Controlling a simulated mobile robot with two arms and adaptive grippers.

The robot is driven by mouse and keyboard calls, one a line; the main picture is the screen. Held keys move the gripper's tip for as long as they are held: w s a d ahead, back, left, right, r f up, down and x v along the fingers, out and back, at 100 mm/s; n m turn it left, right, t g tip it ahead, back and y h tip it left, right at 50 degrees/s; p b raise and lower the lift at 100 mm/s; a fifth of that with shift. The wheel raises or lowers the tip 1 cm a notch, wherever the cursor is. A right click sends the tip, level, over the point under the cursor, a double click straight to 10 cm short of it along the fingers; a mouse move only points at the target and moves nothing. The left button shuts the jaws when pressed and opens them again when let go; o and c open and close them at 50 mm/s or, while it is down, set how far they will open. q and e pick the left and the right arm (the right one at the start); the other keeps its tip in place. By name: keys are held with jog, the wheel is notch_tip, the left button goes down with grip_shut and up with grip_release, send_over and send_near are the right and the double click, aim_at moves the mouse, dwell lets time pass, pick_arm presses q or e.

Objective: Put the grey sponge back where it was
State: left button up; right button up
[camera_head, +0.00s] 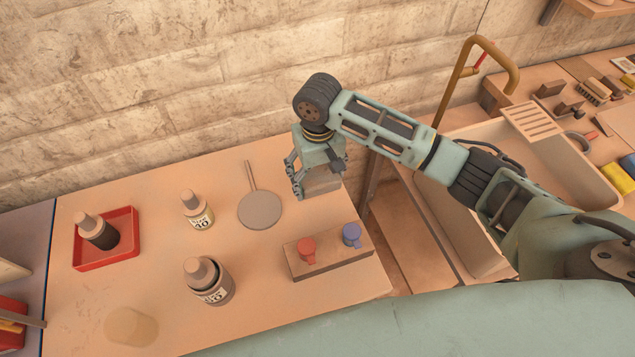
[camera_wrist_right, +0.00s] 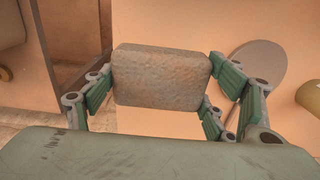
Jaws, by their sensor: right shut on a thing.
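The grey sponge (camera_wrist_right: 162,77) is a rounded block with a rough, brownish-grey face. My right gripper (camera_wrist_right: 160,88) is shut on it, with fingers on both of its sides. In the head view the right gripper (camera_head: 310,185) points down near the back right part of the table, and the sponge (camera_head: 323,183) shows partly behind its fingers. The sponge appears held above the tabletop; the exact gap cannot be told. My left gripper is not in view.
A round grey disc with a handle (camera_head: 260,210) lies left of the gripper. A block with red and blue taps (camera_head: 330,258) stands in front. Bottles (camera_head: 209,281), (camera_head: 197,211) and a red tray (camera_head: 105,255) are further left. A sink (camera_head: 565,165) is at the right.

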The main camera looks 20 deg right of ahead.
aim_at(317, 184)
jog(key=shift+w+a+f, duration=0.1)
jog(key=shift+w+f, duration=0.05)
notch_tip(317, 184, down, 3)
jog(key=shift+f+p, duration=0.1)
jog(key=shift+p, duration=0.5)
jog(key=shift+f, duration=0.3)
jog(key=shift+f, duration=0.15)
jog(key=o, duration=1.1)
notch_tip(317, 184, up, 12)
jog(key=shift+r+b, duration=0.15)
jog(key=shift+b, duration=0.75)
